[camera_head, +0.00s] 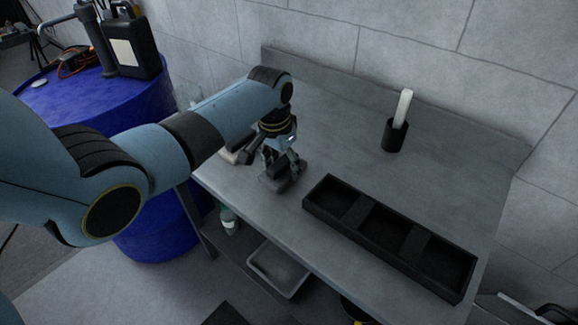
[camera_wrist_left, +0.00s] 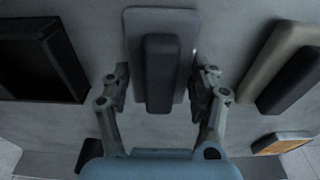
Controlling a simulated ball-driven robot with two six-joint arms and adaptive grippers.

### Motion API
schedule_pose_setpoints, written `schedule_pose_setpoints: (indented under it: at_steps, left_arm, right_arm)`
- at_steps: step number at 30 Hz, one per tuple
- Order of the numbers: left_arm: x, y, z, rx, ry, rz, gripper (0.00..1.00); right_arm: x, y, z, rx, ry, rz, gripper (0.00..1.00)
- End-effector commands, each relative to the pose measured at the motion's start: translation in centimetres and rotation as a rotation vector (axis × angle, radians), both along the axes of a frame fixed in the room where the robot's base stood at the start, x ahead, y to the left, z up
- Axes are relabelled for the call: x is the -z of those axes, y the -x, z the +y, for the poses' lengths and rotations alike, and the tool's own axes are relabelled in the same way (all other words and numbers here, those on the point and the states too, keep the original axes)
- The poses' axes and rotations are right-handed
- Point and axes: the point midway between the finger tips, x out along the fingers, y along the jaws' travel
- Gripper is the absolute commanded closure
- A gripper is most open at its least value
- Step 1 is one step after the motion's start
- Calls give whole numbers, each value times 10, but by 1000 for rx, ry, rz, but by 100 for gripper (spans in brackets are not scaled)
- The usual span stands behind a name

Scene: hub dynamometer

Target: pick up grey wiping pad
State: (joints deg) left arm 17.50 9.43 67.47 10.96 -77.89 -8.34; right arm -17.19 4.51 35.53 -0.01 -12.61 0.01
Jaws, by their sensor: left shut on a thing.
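The grey wiping pad (camera_head: 283,179) lies on the grey bench near its front left edge. In the left wrist view the pad (camera_wrist_left: 160,20) is a flat grey plate with a raised dark grip block along its middle. My left gripper (camera_head: 280,163) reaches down over it from the left. In the left wrist view the fingers of my left gripper (camera_wrist_left: 160,85) stand on either side of the grip block, shut on the pad. Whether the pad touches the bench is hard to tell. My right gripper is not in view.
A black three-compartment tray (camera_head: 345,232) lies right of the pad. A black cup (camera_head: 394,136) holding a white stick stands behind. A beige-and-dark block (camera_wrist_left: 285,65) lies beside the pad. A blue drum (camera_head: 95,105) carries a black canister (camera_head: 131,45). The bench centre is clear.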

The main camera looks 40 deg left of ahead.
Motion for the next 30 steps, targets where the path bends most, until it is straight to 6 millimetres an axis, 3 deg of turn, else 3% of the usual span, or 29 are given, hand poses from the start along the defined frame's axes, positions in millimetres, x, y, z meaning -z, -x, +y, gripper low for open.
schedule_pose_setpoints:
  at_steps: [7,13,21,30]
  left_arm:
    - [-11,-1,0,1,0,-2,71]
    - [-45,-2,-2,2,1,-5,71]
    - [-78,-18,-66,2,6,-4,71]
    - [-106,-28,-108,1,1,-2,71]
  right_arm:
    - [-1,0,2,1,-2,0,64]
    - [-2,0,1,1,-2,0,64]
    - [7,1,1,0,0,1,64]
    - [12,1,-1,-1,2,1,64]
